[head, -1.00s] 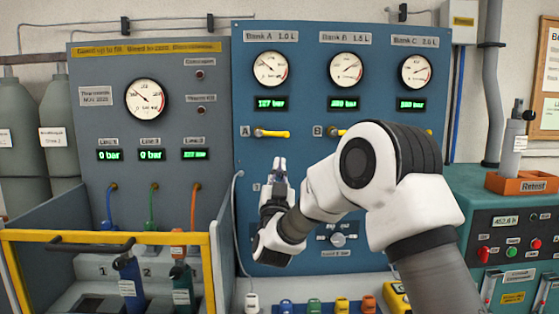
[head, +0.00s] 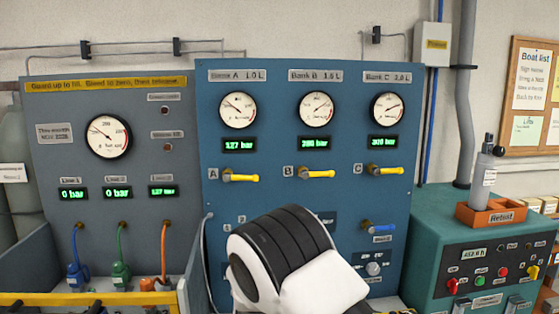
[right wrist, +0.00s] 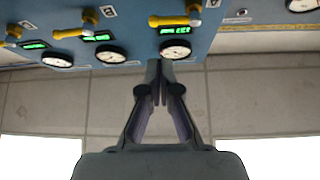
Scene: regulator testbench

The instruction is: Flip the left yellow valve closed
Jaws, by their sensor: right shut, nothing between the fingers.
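The left yellow valve (head: 242,178), beside label A, has its lever lying horizontal, pointing right from its pivot on the blue panel (head: 265,205). In the right wrist view, where the panel appears upside down, I take the rightmost yellow lever (right wrist: 170,20) to be this valve. My right gripper (right wrist: 160,80) is shut and empty. Its tips appear just below the rightmost gauge in that picture, apart from the lever. In the head view my arm hides the panel's lower middle, and my right gripper does not show. My left gripper is not in view.
Yellow valves B (head: 317,174) and C (head: 385,170) sit to the right, also horizontal. A blue valve (head: 378,226) is below C. A grey panel (head: 60,140) with hoses stands left, behind a yellow rail (head: 90,299). A teal console (head: 440,220) stands right.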

